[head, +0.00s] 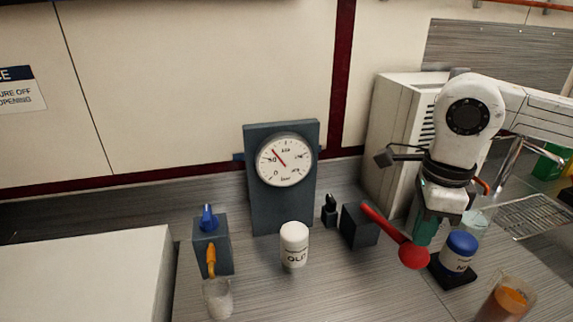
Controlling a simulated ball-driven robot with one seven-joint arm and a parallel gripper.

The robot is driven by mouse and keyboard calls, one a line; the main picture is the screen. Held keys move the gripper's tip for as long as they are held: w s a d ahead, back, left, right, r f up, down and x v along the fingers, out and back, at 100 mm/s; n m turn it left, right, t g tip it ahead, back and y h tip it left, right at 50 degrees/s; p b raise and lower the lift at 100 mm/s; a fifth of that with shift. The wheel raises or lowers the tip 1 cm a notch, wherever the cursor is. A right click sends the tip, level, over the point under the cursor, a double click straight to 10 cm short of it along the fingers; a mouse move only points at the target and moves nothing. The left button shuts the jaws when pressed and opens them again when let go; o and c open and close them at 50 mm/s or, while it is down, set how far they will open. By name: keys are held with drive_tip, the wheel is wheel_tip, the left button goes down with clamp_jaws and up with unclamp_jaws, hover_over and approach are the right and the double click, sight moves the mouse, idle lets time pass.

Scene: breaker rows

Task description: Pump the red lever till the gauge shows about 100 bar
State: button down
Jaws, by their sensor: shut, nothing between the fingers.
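The red lever (383,223) slopes down to the right from a dark block (359,226) and ends in a red ball knob (413,256). The round white gauge (284,160) sits on an upright blue-grey panel; its needle points to the upper left, seemingly a little past the 50 mark, though the small numbers are hard to read. My gripper (424,238) is shut and empty, pointing down just behind and above the knob. Whether it touches the lever is unclear, as the knob covers part of the fingertips.
A white-lidded jar (293,246) stands before the panel. A valve block with a blue knob (208,218) and orange spout is over a cup (218,298). A blue-lidded jar (459,254) and an orange-filled cup (507,300) stand close to the right of my gripper.

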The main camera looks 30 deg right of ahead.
sight(416, 249)
drive_tip(key=shift+f, duration=0.1)
idle(0.3)
drive_tip(key=shift+f+b, duration=2.55)
drive_tip(key=shift+f, duration=0.05)
drive_tip(key=shift+r+p, duration=1.4)
drive_tip(key=shift+r, duration=1.35)
drive_tip(key=shift+r+p, duration=1.25)
drive_tip(key=shift+r, duration=1.25)
